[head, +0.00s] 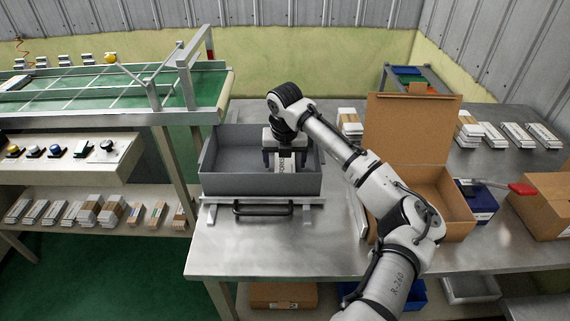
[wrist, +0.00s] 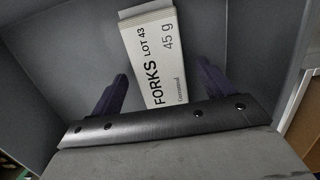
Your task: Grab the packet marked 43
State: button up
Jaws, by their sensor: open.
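The packet marked "FORKS LOT 43, 45 g" (wrist: 160,60) is a white flat box lying in the grey bin. In the wrist view it lies between the two dark purple fingers of my gripper (wrist: 162,92), with a gap on each side. In the head view my gripper (head: 284,160) reaches down into the grey bin (head: 262,183), and part of the packet (head: 285,162) shows between the fingers. My gripper is open. The lower end of the packet is hidden behind the gripper body in the wrist view.
The grey bin's walls surround my gripper closely. An open cardboard box (head: 420,192) stands to the right on the metal table (head: 262,252). White packets (head: 515,134) lie at the back right. A green conveyor (head: 110,88) stands at the left. The table front is clear.

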jog(key=c, duration=1.1)
